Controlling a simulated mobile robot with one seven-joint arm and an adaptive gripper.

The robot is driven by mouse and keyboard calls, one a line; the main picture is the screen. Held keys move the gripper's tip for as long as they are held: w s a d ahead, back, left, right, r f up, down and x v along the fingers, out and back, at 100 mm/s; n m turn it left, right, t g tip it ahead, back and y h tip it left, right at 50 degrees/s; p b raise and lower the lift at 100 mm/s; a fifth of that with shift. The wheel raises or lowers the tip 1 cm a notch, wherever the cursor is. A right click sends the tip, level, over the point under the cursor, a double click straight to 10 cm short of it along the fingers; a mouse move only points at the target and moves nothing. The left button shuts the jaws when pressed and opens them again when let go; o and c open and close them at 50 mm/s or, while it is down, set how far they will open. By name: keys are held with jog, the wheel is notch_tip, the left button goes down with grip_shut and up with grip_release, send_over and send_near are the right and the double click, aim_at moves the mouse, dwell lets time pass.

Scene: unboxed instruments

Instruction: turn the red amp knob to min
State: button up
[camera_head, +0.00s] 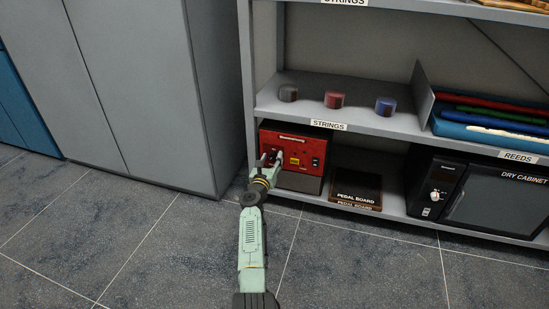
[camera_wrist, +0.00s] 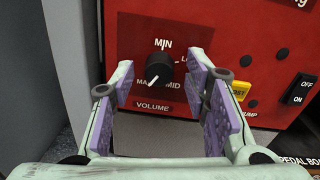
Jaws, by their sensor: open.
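The red amp (camera_head: 312,149) stands on the lower shelf, and its red front fills much of the wrist view (camera_wrist: 225,30). Its round black knob (camera_wrist: 160,66) sits above a VOLUME label, with MIN above it, MID at lower right and MAX at lower left, partly covered. The knob's white line points down and left, toward MAX. My gripper (camera_head: 268,160) is in front of the amp's left part. In the wrist view my gripper (camera_wrist: 160,80) is open, with purple-padded fingers left and right of the knob and visible gaps to it. In the head view my gripper hides the knob.
An ON/OFF switch (camera_wrist: 299,90) and a yellow button (camera_wrist: 240,91) are right of the knob. The pedal board box (camera_head: 357,190) and dry cabinet (camera_head: 500,198) stand further right. The upper shelf edge (camera_head: 345,124) runs above the amp. A grey cabinet (camera_head: 165,90) stands left.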

jog(key=shift+c, duration=0.4)
grip_shut()
